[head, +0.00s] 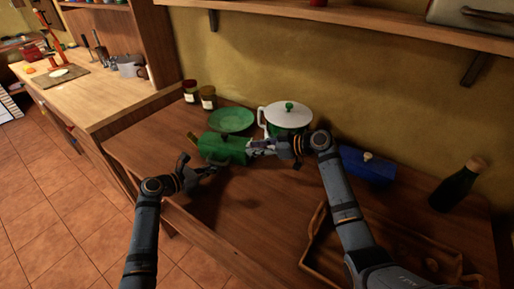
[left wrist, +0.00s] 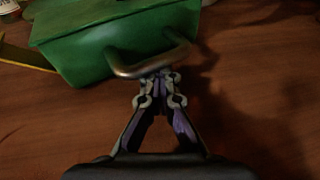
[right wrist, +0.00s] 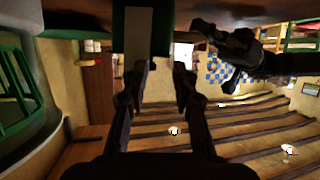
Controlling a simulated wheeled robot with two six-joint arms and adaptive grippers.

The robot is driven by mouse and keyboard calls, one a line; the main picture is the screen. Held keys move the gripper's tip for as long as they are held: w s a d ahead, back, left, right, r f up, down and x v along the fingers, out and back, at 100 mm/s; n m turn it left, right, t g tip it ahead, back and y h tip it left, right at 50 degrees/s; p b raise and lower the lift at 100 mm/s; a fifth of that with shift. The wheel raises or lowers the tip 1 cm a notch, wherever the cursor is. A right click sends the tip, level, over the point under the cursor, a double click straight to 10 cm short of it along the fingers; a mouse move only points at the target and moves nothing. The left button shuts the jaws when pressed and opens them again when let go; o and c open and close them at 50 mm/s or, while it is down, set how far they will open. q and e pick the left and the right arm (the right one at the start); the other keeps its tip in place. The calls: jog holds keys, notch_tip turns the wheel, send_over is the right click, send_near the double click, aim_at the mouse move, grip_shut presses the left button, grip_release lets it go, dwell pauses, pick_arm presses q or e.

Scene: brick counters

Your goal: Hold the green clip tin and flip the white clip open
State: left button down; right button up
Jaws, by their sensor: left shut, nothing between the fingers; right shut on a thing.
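The green clip tin (head: 222,148) lies on the wooden counter; its green side also fills the upper left of the left wrist view (left wrist: 90,45). My right gripper (head: 252,147) is shut on the tin's right end. In the right wrist view, a pale strip (right wrist: 138,30) on green shows beyond its fingers; the exact hold is dark.
A green plate (head: 232,120), a white pot (head: 288,118) and two jars (head: 208,98) stand behind the tin. To the right are a blue lidded dish (head: 368,167), a dark bottle (head: 455,187) and a wooden tray (head: 308,245). The counter's front is clear.

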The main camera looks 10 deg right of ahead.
grip_shut()
jog(key=o, duration=0.7)
grip_release()
jog(key=v, duration=1.2)
